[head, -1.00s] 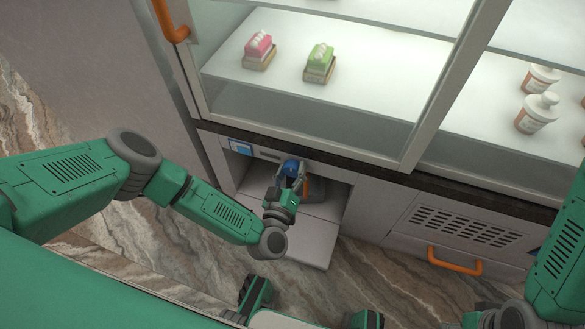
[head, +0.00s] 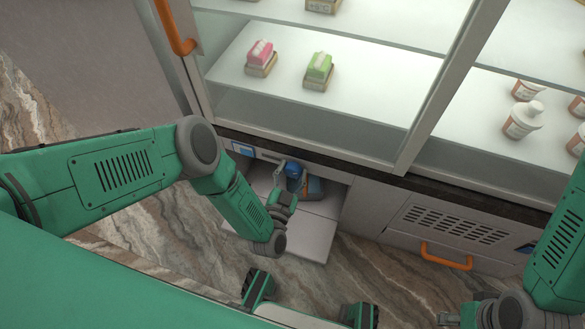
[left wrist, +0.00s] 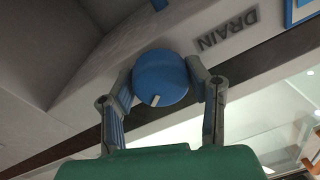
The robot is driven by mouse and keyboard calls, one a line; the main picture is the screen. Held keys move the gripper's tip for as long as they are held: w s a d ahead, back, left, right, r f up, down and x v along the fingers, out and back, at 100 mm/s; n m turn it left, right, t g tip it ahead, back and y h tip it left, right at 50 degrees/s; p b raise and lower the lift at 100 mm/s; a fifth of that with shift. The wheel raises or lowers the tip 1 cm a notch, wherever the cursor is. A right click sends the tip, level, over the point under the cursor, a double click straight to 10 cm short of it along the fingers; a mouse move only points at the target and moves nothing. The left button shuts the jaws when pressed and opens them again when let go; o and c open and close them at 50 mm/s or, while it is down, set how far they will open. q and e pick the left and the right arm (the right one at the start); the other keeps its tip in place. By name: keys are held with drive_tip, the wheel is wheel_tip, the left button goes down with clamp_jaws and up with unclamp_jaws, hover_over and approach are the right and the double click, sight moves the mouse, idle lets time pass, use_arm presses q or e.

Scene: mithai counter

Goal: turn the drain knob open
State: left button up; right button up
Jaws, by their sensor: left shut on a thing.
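The round blue drain knob (head: 293,168) sits under the counter, at the top of the open recess. It fills the middle of the left wrist view (left wrist: 160,76), with a short white mark on its lower rim. The word DRAIN (left wrist: 228,32) is printed on the panel beside it, upside down in that view. My left gripper (left wrist: 163,84) has one finger on each side of the knob and is shut on it; it also shows in the head view (head: 295,180). My right gripper (head: 450,318) is partly cut off at the bottom edge, and its fingers are unclear.
An orange and grey object (head: 315,188) stands in the recess close to my left gripper. A blue-framed label (head: 243,150) is at the recess's upper left. An orange handle (head: 446,256) sticks out at right.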

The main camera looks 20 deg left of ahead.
use_arm(q)
drive_tip(key=m, duration=0.4)
drive_tip(key=shift+m+h, duration=0.3)
drive_tip(key=shift+m, duration=1.6)
drive_tip(key=shift+s+d+f, duration=0.1)
drive_tip(key=o, duration=1.1)
drive_tip(key=shift+o, duration=0.2)
drive_tip(key=s, duration=0.7)
drive_tip(key=shift+s+f, duration=0.2)
drive_tip(key=shift+f, duration=0.1)
